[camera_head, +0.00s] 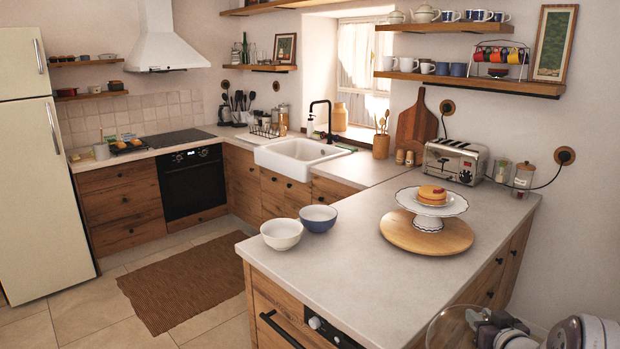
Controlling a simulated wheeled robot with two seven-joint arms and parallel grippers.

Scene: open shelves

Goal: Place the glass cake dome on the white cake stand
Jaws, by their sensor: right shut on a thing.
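The white cake stand (405,200) stands upright on a round wooden board on the near counter at the right. A small layered cake (432,195) sits on top of it. My right gripper (478,318) is at the bottom right, in front of and below the stand in the picture, clear of the counter's right side. It is shut on the clear glass cake dome (441,330). The dome's lower part is cut off by the picture edge. My left gripper is not in view.
The round wooden board (398,236) lies under the stand. A white bowl (281,234) and a blue bowl (318,218) stand at the counter's left edge. A toaster (453,162) and jars are behind. The counter between bowls and board is clear.

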